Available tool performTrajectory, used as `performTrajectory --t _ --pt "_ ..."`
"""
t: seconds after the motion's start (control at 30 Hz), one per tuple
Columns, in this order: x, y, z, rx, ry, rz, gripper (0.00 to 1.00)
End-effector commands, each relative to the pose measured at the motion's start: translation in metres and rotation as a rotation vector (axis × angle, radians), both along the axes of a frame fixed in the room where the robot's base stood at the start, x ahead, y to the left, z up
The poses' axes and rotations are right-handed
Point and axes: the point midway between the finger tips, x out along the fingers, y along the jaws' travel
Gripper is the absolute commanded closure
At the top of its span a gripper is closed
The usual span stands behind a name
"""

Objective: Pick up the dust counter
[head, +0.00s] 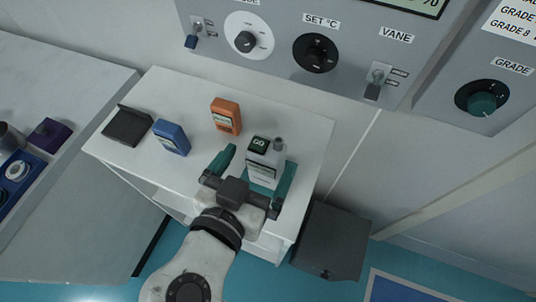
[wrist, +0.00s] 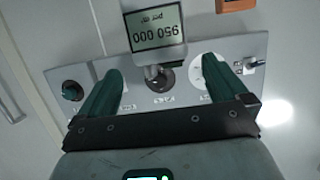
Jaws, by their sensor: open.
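In the wrist view my open gripper (wrist: 158,78) shows both green fingers, with a panel of knobs and a numeric display beyond. A small green-lit screen shows at the bottom edge; what it belongs to is unclear.
The white cabinet top (head: 185,92) also holds an orange meter (head: 226,116), a blue meter (head: 171,137) and a black flat case (head: 127,126). A grey control panel (head: 285,75) rises behind. A dark grey box (head: 330,242) stands at the right.

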Motion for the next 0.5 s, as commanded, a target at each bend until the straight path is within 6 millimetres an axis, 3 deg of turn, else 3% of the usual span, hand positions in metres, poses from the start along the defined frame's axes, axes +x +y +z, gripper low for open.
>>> performTrajectory --t 0.5 --pt "0.049 -0.016 -0.019 -0.003 0.003 -0.002 0.0"
